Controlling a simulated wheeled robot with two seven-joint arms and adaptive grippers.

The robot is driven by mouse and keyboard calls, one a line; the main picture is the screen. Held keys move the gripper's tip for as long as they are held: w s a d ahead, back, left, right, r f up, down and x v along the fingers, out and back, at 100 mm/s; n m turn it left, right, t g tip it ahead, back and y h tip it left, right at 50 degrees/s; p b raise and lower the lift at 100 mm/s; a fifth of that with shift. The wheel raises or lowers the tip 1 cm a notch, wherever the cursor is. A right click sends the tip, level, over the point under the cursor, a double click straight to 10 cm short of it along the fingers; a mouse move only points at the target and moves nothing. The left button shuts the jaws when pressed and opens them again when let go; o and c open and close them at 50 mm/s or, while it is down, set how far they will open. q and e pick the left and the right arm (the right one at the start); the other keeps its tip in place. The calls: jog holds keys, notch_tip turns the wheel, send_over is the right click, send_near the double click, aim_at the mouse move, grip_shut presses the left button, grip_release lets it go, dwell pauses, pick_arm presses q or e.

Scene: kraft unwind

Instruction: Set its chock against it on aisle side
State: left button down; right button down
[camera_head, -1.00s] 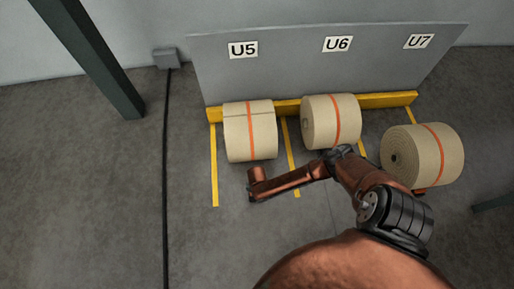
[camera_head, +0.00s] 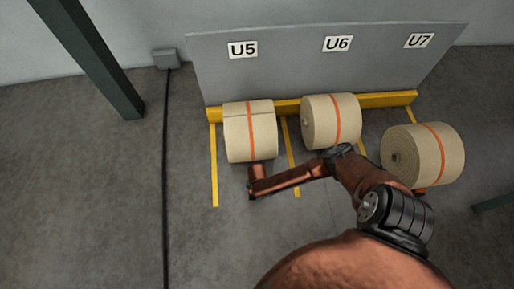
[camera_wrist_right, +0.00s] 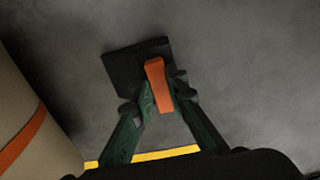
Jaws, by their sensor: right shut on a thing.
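My right gripper (camera_wrist_right: 159,92) is shut on the orange grip of a chock (camera_wrist_right: 122,73) with a dark, flat body. The chock is over the grey floor, with a clear gap to a tan roll (camera_wrist_right: 22,125) with an orange band at the left of the wrist view. Whether the chock touches the floor cannot be told. In the head view, my right wrist is just in front of the roll under U5 (camera_head: 249,130), and the gripper and chock are hidden beneath it. My left gripper is not in view.
A second roll (camera_head: 331,121) lies under U6. A third roll (camera_head: 423,154) lies to the right, with something orange at its base. A yellow stop bar (camera_head: 287,107) runs behind the rolls. A cable (camera_head: 166,170) crosses the floor at left; the floor between it and the bays is clear.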

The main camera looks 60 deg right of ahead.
jog(key=c, duration=1.8)
grip_release()
notch_tip(320, 180, up, 12)
jog(key=shift+r, duration=0.1)
